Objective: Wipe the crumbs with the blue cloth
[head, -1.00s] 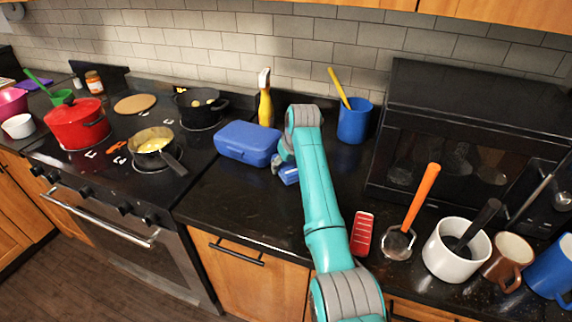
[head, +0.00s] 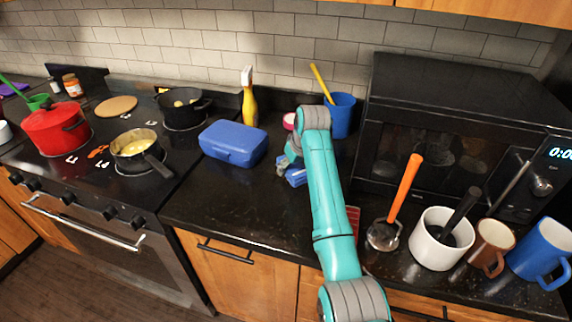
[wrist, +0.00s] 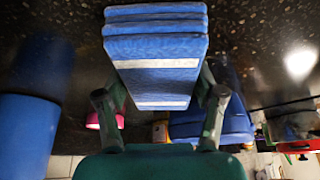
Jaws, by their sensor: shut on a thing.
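My gripper (wrist: 160,115) is shut on the folded blue cloth (wrist: 155,55), which has a pale stripe and sits between the two fingers in the wrist view. In the head view the cloth (head: 297,177) shows at the end of my teal arm, low over the dark counter, right of the blue lunch box (head: 233,144). I cannot tell whether it touches the counter. Small pale specks show on the dark counter in the wrist view; I cannot tell crumbs from the stone's own speckle.
A yellow bottle (head: 249,100), a blue cup (head: 340,114) and a pink-rimmed item (head: 289,121) stand behind. The microwave (head: 460,140), orange-handled utensil (head: 404,190), white pot (head: 440,238) and mugs are at right. Counter in front of the lunch box is clear.

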